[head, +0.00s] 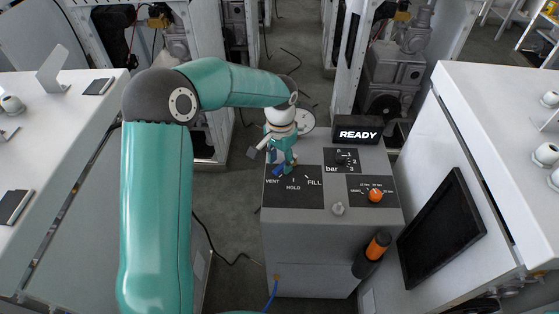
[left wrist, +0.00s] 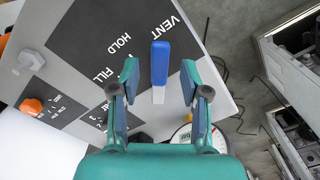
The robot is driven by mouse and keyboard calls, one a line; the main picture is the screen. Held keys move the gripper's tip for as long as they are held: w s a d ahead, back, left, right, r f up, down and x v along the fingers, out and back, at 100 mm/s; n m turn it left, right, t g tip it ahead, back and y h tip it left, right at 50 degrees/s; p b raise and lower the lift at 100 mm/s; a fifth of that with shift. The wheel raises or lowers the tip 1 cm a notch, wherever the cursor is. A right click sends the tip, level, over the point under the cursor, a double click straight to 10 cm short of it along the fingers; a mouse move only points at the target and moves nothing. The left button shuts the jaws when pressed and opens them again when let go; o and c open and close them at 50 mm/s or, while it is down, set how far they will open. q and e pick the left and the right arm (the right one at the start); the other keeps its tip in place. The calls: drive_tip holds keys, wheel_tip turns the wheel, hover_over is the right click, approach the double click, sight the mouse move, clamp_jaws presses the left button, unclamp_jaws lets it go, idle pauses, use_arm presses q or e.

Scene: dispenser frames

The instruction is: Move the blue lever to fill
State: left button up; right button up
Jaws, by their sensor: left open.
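The blue lever (left wrist: 160,64) shows in the left wrist view beside a dark panel (left wrist: 95,50) marked VENT, HOLD and FILL. Its blue end is nearest the word VENT, and FILL is farther to the left. My left gripper (left wrist: 158,78) is open, with one finger on each side of the lever and visible gaps to both. In the head view my left gripper (head: 279,164) is over the far edge of the same panel (head: 293,196). My right gripper is not in view.
The grey dispenser box (head: 305,240) also carries a READY display (head: 358,131), a bar knob (head: 341,158), an orange knob (head: 376,195) and a small grey knob (head: 338,208). A round gauge (head: 305,121) stands behind my gripper. White cabinets flank both sides.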

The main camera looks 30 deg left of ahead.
use_arm(q)
drive_tip(key=shift+s+f, duration=0.1)
drive_tip(key=shift+f, duration=0.55)
clamp_jaws()
